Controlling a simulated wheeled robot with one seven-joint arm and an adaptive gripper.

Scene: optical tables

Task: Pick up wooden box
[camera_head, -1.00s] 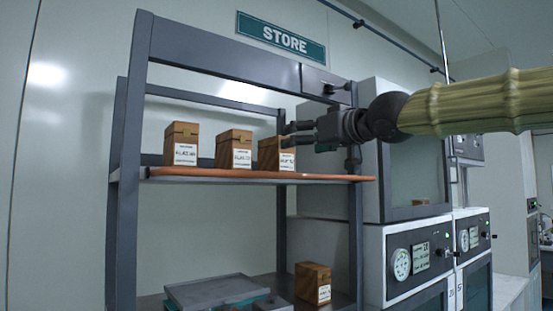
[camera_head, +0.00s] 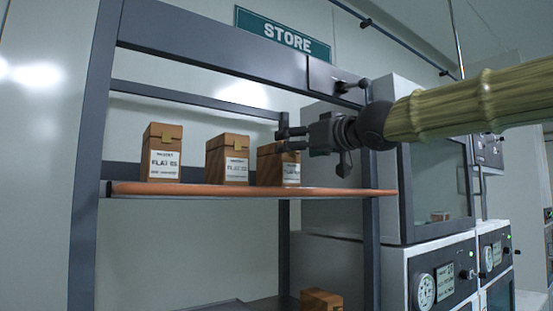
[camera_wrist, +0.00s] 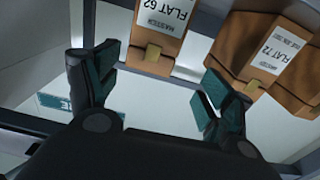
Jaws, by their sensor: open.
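Three wooden boxes with brass clasps and white labels stand upright on the upper shelf: a left one (camera_head: 161,148), a middle one (camera_head: 228,160) and a right one (camera_head: 272,168). My gripper (camera_head: 285,139) is open and empty, its fingertips overlapping the right box's upper right part in the head view; contact cannot be told. In the wrist view my gripper (camera_wrist: 152,88) has a box labelled FLAT 62 (camera_wrist: 150,52) ahead of the gap between its fingers. A box labelled FLAT 72 (camera_wrist: 235,50) is beyond the right finger. Both appear upside down there.
The orange-edged shelf (camera_head: 225,190) hangs in a grey rack with an upright post (camera_head: 95,150) at left and a top beam (camera_head: 210,45). Another wooden box (camera_head: 321,300) sits lower down. A cabinet with a glass door (camera_head: 437,185) stands right of the rack.

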